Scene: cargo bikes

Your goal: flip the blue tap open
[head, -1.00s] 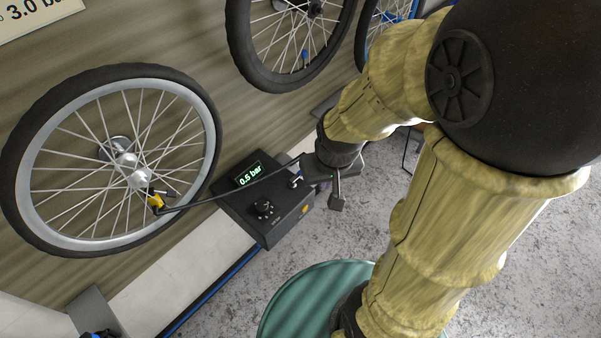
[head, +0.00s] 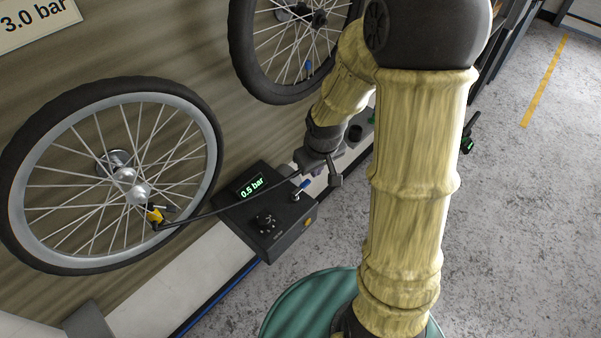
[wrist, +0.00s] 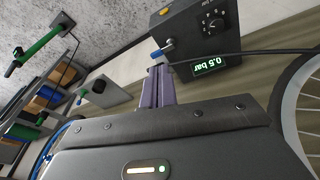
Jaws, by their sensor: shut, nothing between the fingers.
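The blue tap (head: 304,185) sticks up from the right end of the black pump box (head: 255,240), its lever slanting up to the right. In the wrist view the tap (wrist: 164,48) shows at the box's corner, just beyond my fingertips. My gripper (wrist: 158,68) is shut and empty, its purple-grey fingers together and pointing at the tap. A small gap seems to remain, but contact is hard to judge. In the head view my gripper (head: 316,160) is beside the tap, up and right of it; its fingertips are not clear there. The box display (head: 252,187) reads 0.5 bar.
A black hose (head: 215,209) runs from the wheel's yellow valve head (head: 155,216) past the box towards my gripper. A spoked wheel (head: 115,180) hangs at left. Open floor lies right.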

